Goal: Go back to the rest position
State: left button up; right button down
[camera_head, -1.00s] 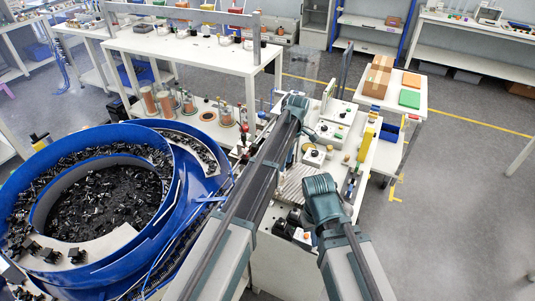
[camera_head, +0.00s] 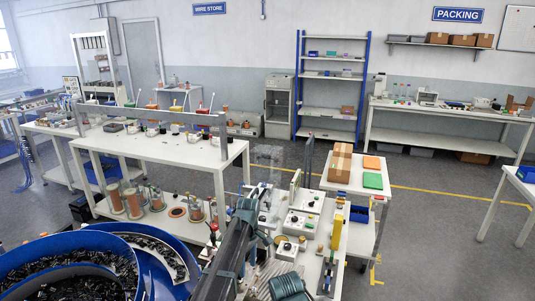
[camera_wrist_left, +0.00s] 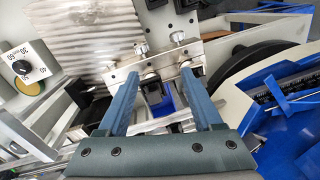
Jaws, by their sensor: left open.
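My left gripper (camera_wrist_left: 160,85) is open in the left wrist view, with its two blue-grey fingers spread apart. Between and beyond the fingertips is a metal fixture (camera_wrist_left: 140,62) with knobs and a small blue part; no held object shows in the jaws. In the head view my left arm reaches forward over the machine table (camera_head: 318,222), and its jaws are hard to make out there. A teal part of my right arm shows at the bottom edge; the right jaws are out of view.
The blue feeder bowl (camera_head: 165,285) with black connectors is at lower left. A white bench (camera_head: 165,150) stands behind it. A white side table (camera_head: 345,184) holds boxes and orange and green pads. Shelving (camera_head: 330,95) lines the back. The grey floor (camera_head: 440,235) at right is open.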

pick_arm(q)
jog(key=s+a+m+t, duration=0.1)
jog(key=s+a+m, duration=0.45)
jog(key=s, duration=0.55)
jog(key=s+a+m+t, duration=0.1)
jog(key=s+a+m, duration=0.4)
jog(key=s, duration=0.6)
jog(key=s+d+f+m+b, duration=0.1)
jog(key=s+d+m, duration=0.1)
jog(key=d, duration=0.4)
jog(key=s+d+f+m+b, duration=0.2)
jog(key=s+d+m, duration=0.1)
jog(key=d, duration=0.3)
jog(key=shift+s+f+g+y, duration=0.25)
jog(key=shift+g+y, duration=0.15)
